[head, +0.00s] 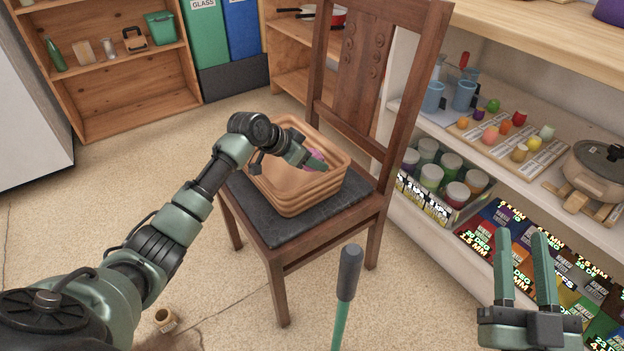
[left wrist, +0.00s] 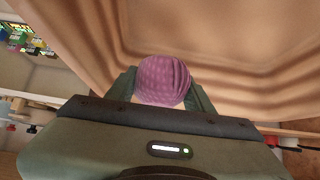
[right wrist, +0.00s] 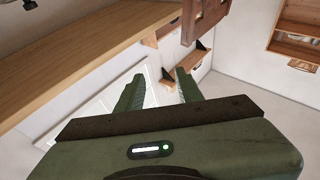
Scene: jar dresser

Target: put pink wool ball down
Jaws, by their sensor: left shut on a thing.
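The pink wool ball (left wrist: 163,80) is between the fingers of my left gripper (left wrist: 160,92), which is shut on it. In the head view, my left gripper (head: 316,162) reaches into a tan basket (head: 310,200) and the ball (head: 313,157) shows only in part beside the fingers. The basket's ribbed wall (left wrist: 250,50) fills much of the left wrist view. Whether the ball touches the basket is hidden. My right gripper (head: 522,240) is open and empty at the lower right, in front of the shelf; it also shows open in the right wrist view (right wrist: 158,85).
The basket sits on the dark seat (head: 275,225) of a wooden chair (head: 385,180). A shelf (head: 530,160) with jars, small balls and a pot stands at the right.

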